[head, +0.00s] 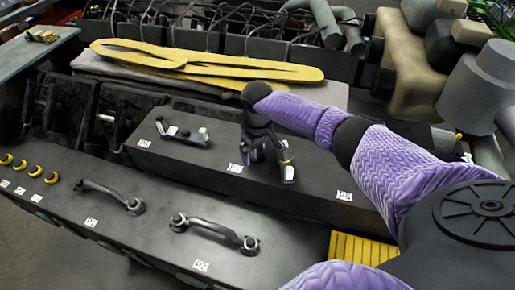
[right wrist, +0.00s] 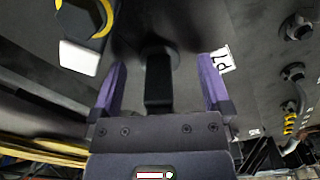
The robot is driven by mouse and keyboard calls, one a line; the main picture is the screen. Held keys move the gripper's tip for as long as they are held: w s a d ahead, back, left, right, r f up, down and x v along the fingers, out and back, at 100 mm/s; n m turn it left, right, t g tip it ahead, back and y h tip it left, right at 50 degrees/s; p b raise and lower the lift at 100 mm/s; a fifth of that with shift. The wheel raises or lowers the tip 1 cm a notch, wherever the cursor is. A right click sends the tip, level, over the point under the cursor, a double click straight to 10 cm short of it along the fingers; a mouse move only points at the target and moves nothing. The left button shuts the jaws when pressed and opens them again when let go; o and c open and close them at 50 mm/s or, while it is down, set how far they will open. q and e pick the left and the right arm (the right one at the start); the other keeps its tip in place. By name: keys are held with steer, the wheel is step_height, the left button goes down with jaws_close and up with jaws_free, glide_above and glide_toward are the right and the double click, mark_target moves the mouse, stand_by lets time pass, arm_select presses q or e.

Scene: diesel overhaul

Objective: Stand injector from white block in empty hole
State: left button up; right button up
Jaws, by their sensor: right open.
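My right gripper (head: 266,160) points down over the dark raised block (head: 215,173) in the head view, with its fingers apart. The right wrist view shows its two purple fingers (right wrist: 161,88) spread wide. A dark upright post with a round top (right wrist: 158,78) shows between them; I cannot tell whether it is an injector, and the fingers look apart from it. A small white block (right wrist: 79,57) lies left of the fingers in that view, beside a dark part with a yellow ring (right wrist: 101,20). The hole is not clearly visible. My left gripper is not in view.
Curved dark pipes (head: 215,232) lie on the lower front ledge. Several yellow rings (head: 36,171) sit at its left end. A bracket (head: 182,131) lies on the raised block. Long yellow gaskets (head: 210,62) lie behind. A yellow ribbed piece (head: 358,248) is at the front right.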

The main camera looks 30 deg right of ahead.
steer(key=shift+r, duration=0.1)
step_height(320, 180, up, 10)
steer(key=shift+f+p, duration=0.1)
steer(key=shift+p, duration=0.5)
